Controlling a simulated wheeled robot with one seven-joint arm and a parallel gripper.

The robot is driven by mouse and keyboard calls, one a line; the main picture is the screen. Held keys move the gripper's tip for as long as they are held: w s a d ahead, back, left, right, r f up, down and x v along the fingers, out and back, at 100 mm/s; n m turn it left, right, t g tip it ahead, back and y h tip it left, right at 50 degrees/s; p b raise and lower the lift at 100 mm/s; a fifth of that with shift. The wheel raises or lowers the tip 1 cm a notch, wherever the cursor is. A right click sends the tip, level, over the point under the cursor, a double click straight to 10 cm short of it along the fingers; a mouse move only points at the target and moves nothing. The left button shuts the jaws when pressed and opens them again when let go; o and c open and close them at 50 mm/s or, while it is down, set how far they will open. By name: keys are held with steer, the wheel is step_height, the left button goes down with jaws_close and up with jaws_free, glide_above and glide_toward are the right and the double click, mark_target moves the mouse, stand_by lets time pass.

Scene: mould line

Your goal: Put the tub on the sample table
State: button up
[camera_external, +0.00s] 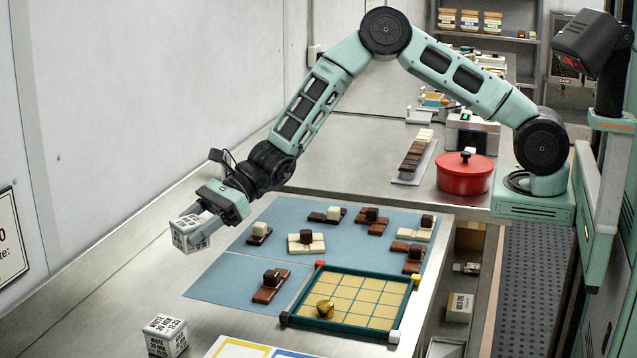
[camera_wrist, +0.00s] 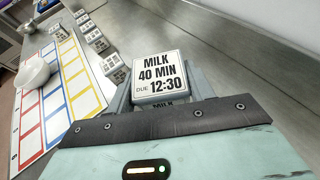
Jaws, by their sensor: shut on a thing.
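My gripper (camera_external: 198,222) is shut on a white tub (camera_external: 187,237) and holds it above the left side of the steel counter (camera_external: 120,285). In the wrist view the tub (camera_wrist: 158,78) sits between the fingers (camera_wrist: 158,95), its lid label facing the camera and reading MILK, 40 MIN, DUE 12:30. A similar labelled tub (camera_external: 166,336) stands on the counter at the bottom of the external view. No sign in view marks which surface is the sample table.
A blue mat (camera_external: 225,285) with several chocolate pieces lies right of my gripper, beside a green-framed grid tray (camera_external: 350,333) with a gold piece. The wrist view shows several tubs (camera_wrist: 113,65) near a colour-outlined sheet (camera_wrist: 88,98). A red pot (camera_external: 465,180) stands farther back.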

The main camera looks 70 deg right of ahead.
steer(key=n+g, duration=0.2)
glide_above(194, 321)
steer(key=shift+y, duration=0.4)
step_height(194, 321, down, 9)
steer(key=shift+f+p, duration=0.15)
steer(key=shift+p, duration=0.9)
steer(key=shift+f, duration=0.1)
steer(key=shift+f, duration=0.1)
steer(key=shift+f+b, duration=0.1)
steer(key=shift+b, duration=0.2)
steer(key=o, duration=1)
